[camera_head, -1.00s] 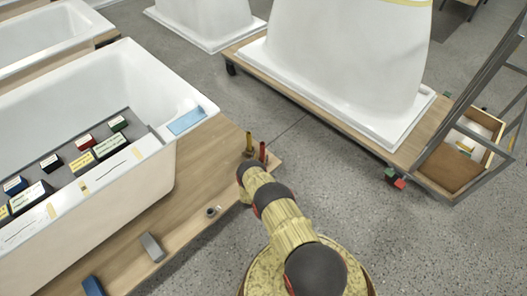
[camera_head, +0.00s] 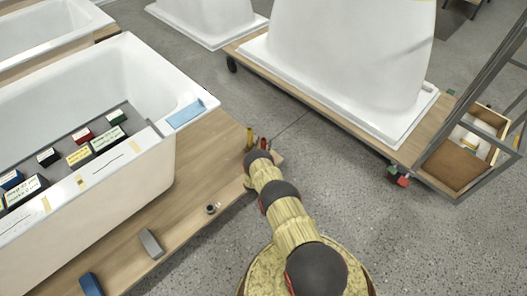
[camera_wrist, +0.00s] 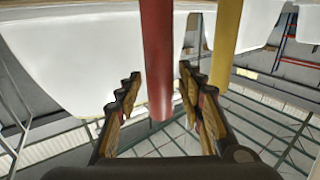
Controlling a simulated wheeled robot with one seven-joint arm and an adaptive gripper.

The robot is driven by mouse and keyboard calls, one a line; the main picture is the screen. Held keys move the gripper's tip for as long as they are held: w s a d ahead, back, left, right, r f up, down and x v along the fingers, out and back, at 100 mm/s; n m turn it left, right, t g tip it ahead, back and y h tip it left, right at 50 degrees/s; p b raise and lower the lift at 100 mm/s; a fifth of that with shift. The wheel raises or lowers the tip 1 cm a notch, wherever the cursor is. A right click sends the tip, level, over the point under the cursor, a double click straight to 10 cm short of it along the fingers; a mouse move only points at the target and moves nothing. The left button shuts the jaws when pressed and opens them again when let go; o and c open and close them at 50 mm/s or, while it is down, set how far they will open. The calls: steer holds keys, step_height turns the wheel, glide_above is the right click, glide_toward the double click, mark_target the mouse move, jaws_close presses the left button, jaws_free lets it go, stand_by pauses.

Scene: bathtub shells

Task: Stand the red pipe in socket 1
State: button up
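The red pipe (camera_wrist: 157,60) stands between the two fingers of my gripper (camera_wrist: 159,72) in the wrist view. Gaps show on both sides, so the gripper is open around it and does not grip it. In the head view the top of the red pipe (camera_head: 264,142) shows just beyond my gripper, which hides its lower part. The yellow pipe (camera_wrist: 225,45) is beside it, outside the right finger; it stands to the left in the head view (camera_head: 249,137). A small dark ring (camera_head: 210,209), perhaps a socket, sits on the wooden board; I cannot read its number.
A white tub (camera_head: 160,170) with a tray of labelled blocks rests on the wooden board (camera_head: 210,150). Grey (camera_head: 151,244) and blue (camera_head: 91,285) blocks lie along its front. A wooden box (camera_head: 457,165) is at the right.

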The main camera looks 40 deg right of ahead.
jaws_close()
stand_by(0.6)
